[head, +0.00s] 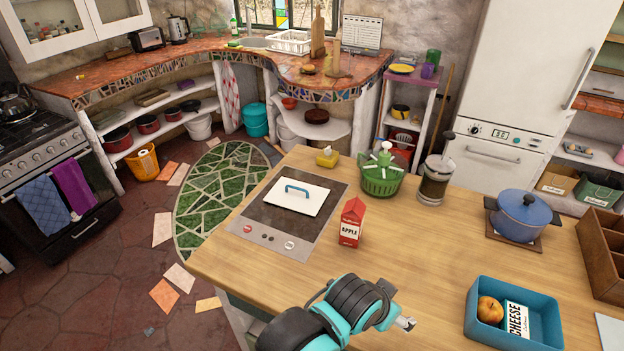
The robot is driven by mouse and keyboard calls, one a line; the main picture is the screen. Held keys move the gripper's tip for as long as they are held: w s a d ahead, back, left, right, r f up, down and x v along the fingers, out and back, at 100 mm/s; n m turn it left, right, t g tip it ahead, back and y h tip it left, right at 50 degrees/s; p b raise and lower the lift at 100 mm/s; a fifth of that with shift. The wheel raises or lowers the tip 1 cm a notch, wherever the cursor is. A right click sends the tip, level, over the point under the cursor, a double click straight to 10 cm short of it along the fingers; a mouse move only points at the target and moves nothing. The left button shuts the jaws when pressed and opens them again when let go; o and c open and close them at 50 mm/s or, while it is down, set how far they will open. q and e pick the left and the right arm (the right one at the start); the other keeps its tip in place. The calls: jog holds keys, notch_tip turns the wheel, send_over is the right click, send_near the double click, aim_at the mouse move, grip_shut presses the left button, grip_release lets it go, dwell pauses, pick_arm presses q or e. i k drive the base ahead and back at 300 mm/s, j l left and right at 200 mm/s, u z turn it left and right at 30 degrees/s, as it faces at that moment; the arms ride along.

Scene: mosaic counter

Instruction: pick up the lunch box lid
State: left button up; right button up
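A flat white lid (313,198) with a blue arched handle (297,189) lies on the dark cooktop set into the wooden counter. It appears to be the lunch box lid. A blue open lunch box (543,302) stands at the lower right, holding an orange fruit (490,310) and a white packet marked CHEESE (516,321). My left arm comes in at the bottom edge, left of the middle. Its end, the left gripper (405,323), shows only as a small metal part, apart from the lid and box; its fingers cannot be made out. My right gripper is out of view.
A red apple carton (350,222) stands right of the cooktop (270,220). A blue pot (522,216) and wooden crate (604,255) are rightward. The counter's middle (430,245) is clear.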

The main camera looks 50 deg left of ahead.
aim_at(299, 196)
jog(key=k+j+u, duration=0.15)
jog(key=j+u, duration=0.25)
jog(key=k+j+u, duration=0.1)
jog(key=j+u, duration=0.15)
jog(key=u, duration=0.15)
jog(key=j+u, duration=0.45)
jog(key=k+l, duration=0.05)
jog(key=l, duration=0.05)
